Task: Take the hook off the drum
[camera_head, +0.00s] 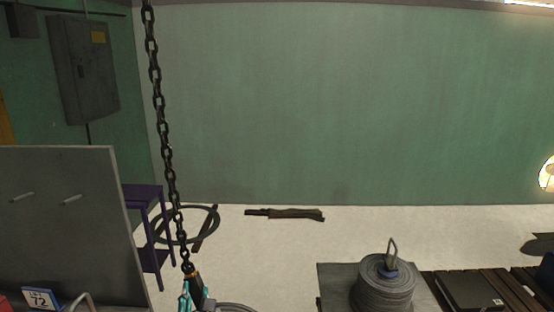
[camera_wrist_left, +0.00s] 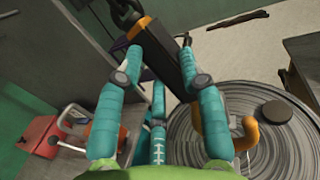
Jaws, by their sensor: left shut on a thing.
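My left gripper (camera_head: 190,292) is at the bottom of the head view, at the lower end of a hanging chain (camera_head: 167,160). In the left wrist view its teal fingers (camera_wrist_left: 165,75) are shut on the black hook block (camera_wrist_left: 172,60), which has an orange top. The orange hook (camera_wrist_left: 244,136) extends below the block, over a grey ringed drum (camera_wrist_left: 290,150). Whether the hook is still through anything on the drum is hidden. The drum's edge also shows at the bottom of the head view (camera_head: 235,307). My right gripper is not in view.
A grey coiled drum (camera_head: 383,290) with a metal loop on top stands on a grey surface at right, beside dark slats (camera_head: 480,290). A grey panel (camera_head: 70,220) stands at left, before a purple stand (camera_head: 155,260). A hose loop (camera_head: 160,228) lies on the pale floor.

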